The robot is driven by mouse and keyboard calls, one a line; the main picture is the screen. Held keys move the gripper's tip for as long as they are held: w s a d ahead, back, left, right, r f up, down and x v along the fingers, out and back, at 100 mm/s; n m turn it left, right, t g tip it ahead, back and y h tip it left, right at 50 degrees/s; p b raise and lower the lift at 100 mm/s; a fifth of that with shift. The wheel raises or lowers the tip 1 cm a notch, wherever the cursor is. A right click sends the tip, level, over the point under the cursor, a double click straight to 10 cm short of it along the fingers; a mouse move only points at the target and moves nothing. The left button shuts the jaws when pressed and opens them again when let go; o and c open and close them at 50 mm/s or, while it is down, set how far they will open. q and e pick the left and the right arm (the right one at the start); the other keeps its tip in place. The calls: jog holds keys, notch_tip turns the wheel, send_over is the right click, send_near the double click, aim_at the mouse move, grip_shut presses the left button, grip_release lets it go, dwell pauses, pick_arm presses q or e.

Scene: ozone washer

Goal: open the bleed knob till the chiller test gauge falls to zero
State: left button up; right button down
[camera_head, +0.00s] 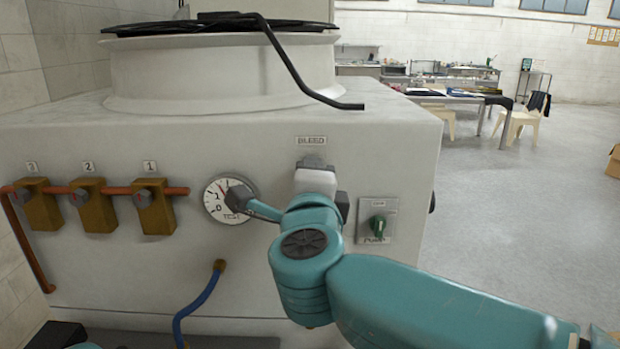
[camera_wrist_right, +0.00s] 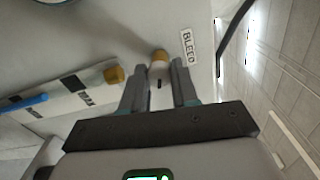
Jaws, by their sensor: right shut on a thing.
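The bleed knob (camera_wrist_right: 158,58), a small brass-coloured piece, shows between the fingers of my right gripper (camera_wrist_right: 160,78) in the right wrist view, below the BLEED label (camera_wrist_right: 188,47). My right gripper (camera_head: 313,165) is shut on the knob; in the head view the wrist hides the knob beneath the BLEED label (camera_head: 311,141). The round white test gauge (camera_head: 214,211) is left of it, partly covered by a grey and teal part of my arm. Its needle leans up and left, off the 0 mark; I cannot read it exactly.
Three brass valves (camera_head: 153,215) on a copper pipe sit at the left. A blue hose (camera_head: 197,303) hangs below the gauge. A black bent bar (camera_head: 290,65) lies across the top. The floor (camera_head: 520,210) at right is open.

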jog(key=c, duration=1.2)
grip_release()
jog(key=shift+f, duration=0.25)
jog(key=o, duration=0.3)
jog(key=shift+s+d+r, duration=0.1)
jog(key=shift+o, duration=0.2)
jog(key=s+b, duration=0.1)
jog(key=s, duration=1.5)
jog(key=shift+s+b, duration=0.2)
jog(key=shift+b, duration=0.15)
